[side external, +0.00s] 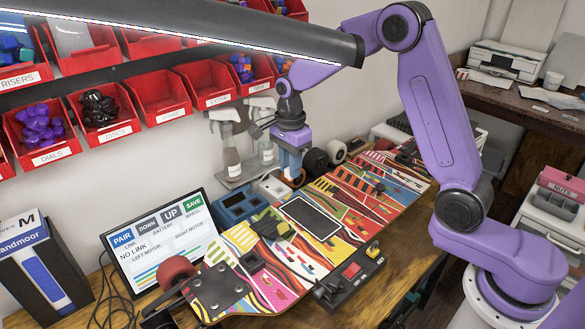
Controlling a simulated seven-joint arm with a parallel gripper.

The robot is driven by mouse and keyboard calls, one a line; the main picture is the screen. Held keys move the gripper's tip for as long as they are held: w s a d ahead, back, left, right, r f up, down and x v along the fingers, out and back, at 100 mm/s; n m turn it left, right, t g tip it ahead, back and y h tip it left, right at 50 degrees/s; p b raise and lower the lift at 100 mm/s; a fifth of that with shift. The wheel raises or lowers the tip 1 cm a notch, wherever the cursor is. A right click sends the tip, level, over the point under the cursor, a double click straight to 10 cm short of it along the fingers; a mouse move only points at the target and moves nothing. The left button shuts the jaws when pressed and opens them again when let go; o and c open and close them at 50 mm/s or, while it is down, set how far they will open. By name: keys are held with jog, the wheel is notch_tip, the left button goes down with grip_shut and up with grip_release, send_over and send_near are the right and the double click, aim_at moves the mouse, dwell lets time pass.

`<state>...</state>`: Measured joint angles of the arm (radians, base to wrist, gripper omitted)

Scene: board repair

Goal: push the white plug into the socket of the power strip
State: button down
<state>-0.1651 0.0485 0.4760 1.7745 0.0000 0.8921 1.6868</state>
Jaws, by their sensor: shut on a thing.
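My gripper (291,167) points straight down at the back of the workbench, near the wall. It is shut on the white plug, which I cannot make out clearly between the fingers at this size. A small white block (271,187), which looks like the power strip, lies on the bench just left of and below my fingertips. Its socket holes are too small to see. I cannot tell whether the plug touches the strip.
A colourful skateboard deck (330,222) fills the bench in front. Spray bottles (229,150) stand close behind and left of my gripper. A blue device (240,206) lies left of the white block, dark round wheels (316,163) right. A screen (160,240) stands at front left.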

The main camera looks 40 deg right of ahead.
jog(key=w+d, duration=0.6)
jog(key=w, duration=0.5)
jog(key=shift+w, duration=0.2)
dwell(0.8)
jog(key=shift+d, duration=0.15)
jog(key=shift+w+f, duration=0.15)
jog(key=shift+f, duration=2.55)
jog(key=shift+w+f, duration=0.15)
jog(key=shift+f, duration=2.55)
jog(key=shift+s+a+f, duration=0.2)
jog(key=shift+a+f, duration=0.1)
jog(key=shift+f, duration=0.2)
